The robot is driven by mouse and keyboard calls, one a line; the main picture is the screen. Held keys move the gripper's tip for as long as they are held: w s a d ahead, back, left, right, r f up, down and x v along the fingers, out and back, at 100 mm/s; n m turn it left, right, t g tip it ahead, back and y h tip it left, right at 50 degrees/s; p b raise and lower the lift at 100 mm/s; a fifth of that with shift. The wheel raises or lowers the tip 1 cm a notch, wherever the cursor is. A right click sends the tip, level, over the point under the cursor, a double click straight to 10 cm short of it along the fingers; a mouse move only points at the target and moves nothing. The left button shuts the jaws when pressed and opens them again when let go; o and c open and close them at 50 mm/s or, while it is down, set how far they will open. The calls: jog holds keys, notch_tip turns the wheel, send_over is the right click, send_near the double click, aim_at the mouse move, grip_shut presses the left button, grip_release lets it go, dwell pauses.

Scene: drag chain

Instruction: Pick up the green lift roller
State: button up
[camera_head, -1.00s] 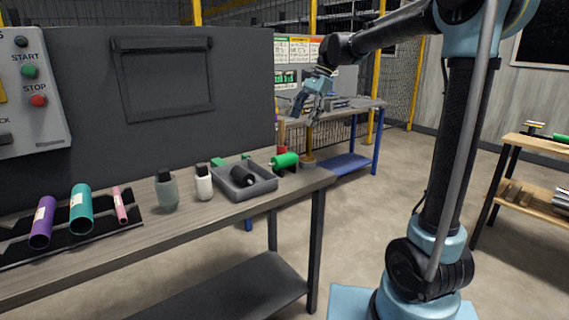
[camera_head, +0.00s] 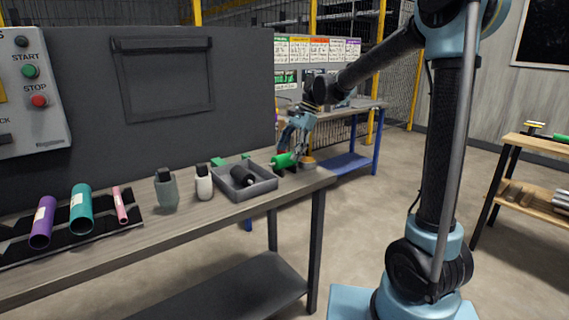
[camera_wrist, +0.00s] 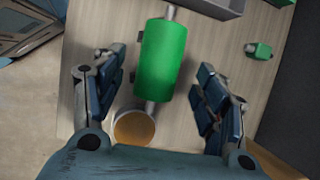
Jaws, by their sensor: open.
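The green lift roller (camera_wrist: 163,58) lies on the wooden bench top, a green cylinder with grey shaft ends. In the wrist view it sits between and ahead of the two fingers of my open gripper (camera_wrist: 155,92), apart from both. In the head view the green lift roller (camera_head: 283,161) is at the right end of the bench, beside the grey tray. My gripper (camera_head: 293,148) is just above it there, pointing down. The fingertips are small and partly merge with the roller in that view.
A grey tray (camera_head: 262,188) with a black roller (camera_head: 242,176) stands left of the green roller. A round orange-topped container (camera_wrist: 133,127) is close by the roller's near end. Two bottles and coloured tubes (camera_head: 81,208) are further left. A small green part (camera_wrist: 258,50) lies to the side.

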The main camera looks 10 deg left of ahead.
aim_at(288, 154)
jog(key=shift+x, duration=1.6)
jog(key=c, duration=1.3)
jog(key=shift+r, duration=0.1)
